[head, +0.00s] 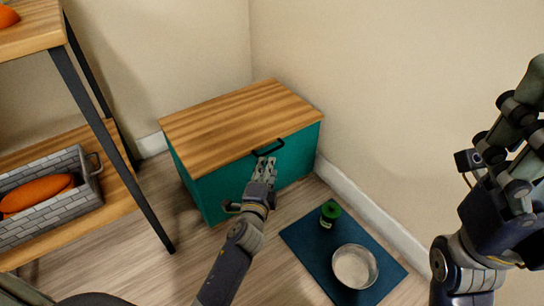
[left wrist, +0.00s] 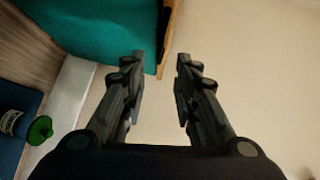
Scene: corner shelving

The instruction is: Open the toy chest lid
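The toy chest (head: 215,190) is a teal box with a wooden lid (head: 235,115), which lies flat and closed on top. A black bar handle (head: 268,149) sits at the lid's front edge. My left gripper (head: 264,165) is just in front of and below the handle; contact cannot be told from the head view. In the left wrist view its two fingers (left wrist: 160,58) are apart with nothing seen between them, and the teal chest side (left wrist: 95,25) and wooden lid edge (left wrist: 170,38) are beyond the fingertips. My right gripper (head: 515,125) is raised at the far right, away from the chest.
A blue mat (head: 310,245) lies on the floor right of the chest, with a green-lidded jar (head: 329,213) and a metal bowl (head: 355,266) on it. Shelving (head: 125,195) with a grey brick-pattern bin (head: 45,215) stands at left. Walls (head: 400,100) close in behind and at right.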

